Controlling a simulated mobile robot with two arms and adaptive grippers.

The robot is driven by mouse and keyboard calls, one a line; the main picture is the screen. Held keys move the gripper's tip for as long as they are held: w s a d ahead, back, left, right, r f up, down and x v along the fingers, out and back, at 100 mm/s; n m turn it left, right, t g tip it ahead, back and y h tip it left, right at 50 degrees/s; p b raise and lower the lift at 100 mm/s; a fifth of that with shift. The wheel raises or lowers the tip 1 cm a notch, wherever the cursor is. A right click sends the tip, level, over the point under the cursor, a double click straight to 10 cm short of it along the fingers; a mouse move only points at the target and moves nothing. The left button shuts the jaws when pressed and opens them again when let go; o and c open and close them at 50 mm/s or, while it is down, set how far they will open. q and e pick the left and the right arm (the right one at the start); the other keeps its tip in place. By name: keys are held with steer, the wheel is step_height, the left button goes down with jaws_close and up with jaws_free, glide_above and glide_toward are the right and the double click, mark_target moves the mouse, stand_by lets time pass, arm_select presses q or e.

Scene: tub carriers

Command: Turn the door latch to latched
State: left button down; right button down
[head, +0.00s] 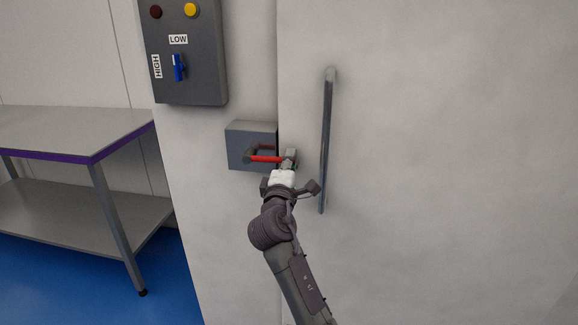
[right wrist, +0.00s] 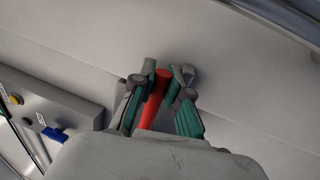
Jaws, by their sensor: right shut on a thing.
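The door latch has a grey box (head: 240,139) on the wall beside the door seam and a red handle (head: 262,158). The handle lies about level, pointing right across the seam toward the door (head: 430,150). My right gripper (head: 289,160) is at the handle's right end. In the right wrist view the red handle (right wrist: 155,97) stands between the two fingers of my right gripper (right wrist: 158,88), which are shut on it. The gripper hides the handle's tip in the head view. My left gripper is not in view.
A vertical grey door pull (head: 327,140) stands just right of my right gripper. A control box (head: 187,60) with a blue switch (head: 179,67) hangs above left. A metal table (head: 70,130) stands at the left over blue floor.

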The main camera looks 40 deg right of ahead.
steer(key=shift+f+m, duration=0.3)
steer(key=shift+f, duration=0.05)
steer(key=c, duration=1.1)
jaws_free()
steer(key=shift+c, duration=0.2)
steer(key=v, duration=1.2)
steer(key=shift+f, duration=0.1)
